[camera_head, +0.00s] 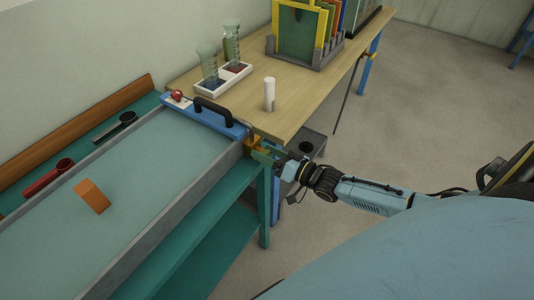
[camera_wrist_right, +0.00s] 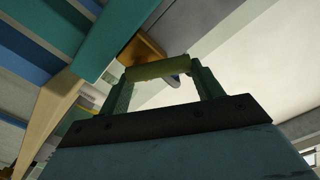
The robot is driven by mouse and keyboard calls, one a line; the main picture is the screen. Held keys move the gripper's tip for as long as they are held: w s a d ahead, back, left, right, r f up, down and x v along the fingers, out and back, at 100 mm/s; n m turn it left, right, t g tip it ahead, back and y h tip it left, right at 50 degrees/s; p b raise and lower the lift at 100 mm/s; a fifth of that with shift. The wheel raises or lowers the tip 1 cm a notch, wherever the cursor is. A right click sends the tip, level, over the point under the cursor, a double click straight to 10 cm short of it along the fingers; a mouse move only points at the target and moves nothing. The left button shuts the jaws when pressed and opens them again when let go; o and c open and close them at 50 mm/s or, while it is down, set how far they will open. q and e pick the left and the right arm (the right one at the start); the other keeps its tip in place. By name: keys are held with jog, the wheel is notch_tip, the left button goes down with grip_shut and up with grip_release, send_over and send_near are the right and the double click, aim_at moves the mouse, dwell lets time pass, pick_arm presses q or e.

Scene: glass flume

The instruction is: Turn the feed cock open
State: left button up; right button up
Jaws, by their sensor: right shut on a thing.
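The feed cock shows as an orange-yellow fitting (camera_head: 251,142) at the near right corner of the flume's blue end piece (camera_head: 212,119). In the right wrist view its orange body (camera_wrist_right: 140,52) sits beyond my fingers, and a yellow-green lever (camera_wrist_right: 158,68) spans between the fingertips. My right gripper (camera_head: 266,155) reaches in from the right at the fitting; in the wrist view it (camera_wrist_right: 160,76) is shut on the lever. The lever's exact angle is hard to tell. My left gripper is not in view.
The flume (camera_head: 150,160) holds an orange block (camera_head: 92,196).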

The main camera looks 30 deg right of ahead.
jog(key=m, duration=0.3)
jog(key=shift+w+d+r+m, duration=0.15)
jog(key=shift+d+m, duration=0.2)
jog(key=shift+m, duration=0.05)
jog(key=m, duration=0.2)
jog(key=d+m+b, duration=0.1)
jog(key=m, duration=0.2)
jog(key=shift+w, duration=0.2)
jog(key=shift+d+m+b, duration=0.1)
jog(key=shift+m+b, duration=0.25)
jog(key=shift+m, duration=0.25)
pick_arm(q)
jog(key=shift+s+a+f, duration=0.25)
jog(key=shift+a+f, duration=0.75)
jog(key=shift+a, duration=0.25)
pick_arm(e)
jog(key=shift+w+d+m, duration=0.1)
jog(key=shift+m, duration=0.4)
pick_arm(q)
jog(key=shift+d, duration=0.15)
pick_arm(e)
jog(key=o, duration=1)
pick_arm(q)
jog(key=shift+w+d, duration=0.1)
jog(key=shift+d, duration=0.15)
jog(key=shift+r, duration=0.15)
